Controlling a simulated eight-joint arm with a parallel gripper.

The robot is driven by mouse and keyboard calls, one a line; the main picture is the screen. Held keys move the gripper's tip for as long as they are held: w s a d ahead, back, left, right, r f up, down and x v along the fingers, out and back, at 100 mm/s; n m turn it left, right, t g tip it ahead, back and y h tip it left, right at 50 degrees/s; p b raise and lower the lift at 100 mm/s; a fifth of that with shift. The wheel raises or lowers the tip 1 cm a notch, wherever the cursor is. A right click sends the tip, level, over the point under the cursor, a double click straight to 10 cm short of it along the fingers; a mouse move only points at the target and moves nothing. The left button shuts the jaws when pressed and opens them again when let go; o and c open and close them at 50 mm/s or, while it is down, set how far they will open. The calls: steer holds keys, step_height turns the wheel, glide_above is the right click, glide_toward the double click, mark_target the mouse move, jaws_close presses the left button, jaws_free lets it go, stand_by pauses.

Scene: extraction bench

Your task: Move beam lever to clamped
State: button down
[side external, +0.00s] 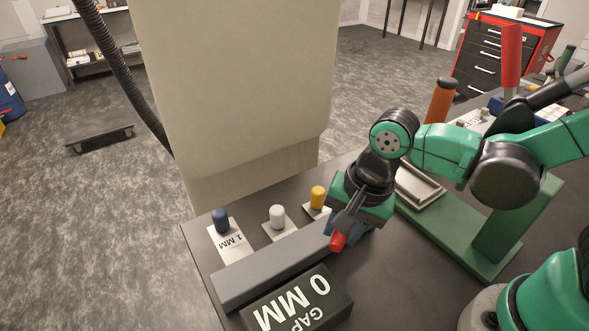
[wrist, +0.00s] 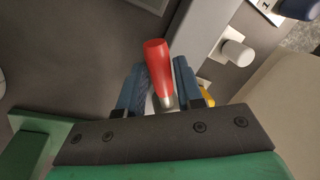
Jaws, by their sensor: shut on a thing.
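The beam lever shows as a red handle (side external: 337,241) at the right end of a long grey beam (side external: 268,277) in the side view. In the wrist view the red handle (wrist: 157,62) sits between the two blue fingers, with a metallic shank at its near end. My gripper (side external: 345,232) is shut on this handle; its fingers also show in the wrist view (wrist: 160,88). The lever's pivot is hidden by my gripper. Whether the lever stands at clamped cannot be told.
A display block (side external: 300,302) reading "GAP 0 MM" lies before the beam. Blue (side external: 221,220), white (side external: 277,216) and yellow (side external: 318,197) knobs stand behind it. A large beige panel (side external: 240,80) rises behind the knobs. A green stand (side external: 510,230) is on the right.

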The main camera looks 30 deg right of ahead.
steer(key=w+m, duration=0.1)
steer(key=a+m, duration=0.1)
steer(key=m, duration=0.1)
steer(key=shift+w+m+h, duration=0.3)
steer(key=shift+w, duration=0.05)
steer(key=shift+w+a+m+h, duration=0.15)
steer(key=shift+w+m, duration=0.3)
steer(key=shift+m, duration=0.45)
steer(key=shift+w+a+m+h, duration=0.15)
steer(key=shift+w+m, duration=0.25)
steer(key=shift+m, duration=0.5)
steer(key=shift+w+d, duration=0.1)
steer(key=c, duration=0.6)
jaws_free()
steer(key=shift+r, duration=0.1)
steer(key=shift+s+r, duration=0.2)
steer(key=shift+r, duration=0.7)
steer(key=shift+s+r, duration=0.15)
steer(key=shift+r, duration=0.75)
steer(key=shift+s+r, duration=0.2)
steer(key=shift+r, duration=0.7)
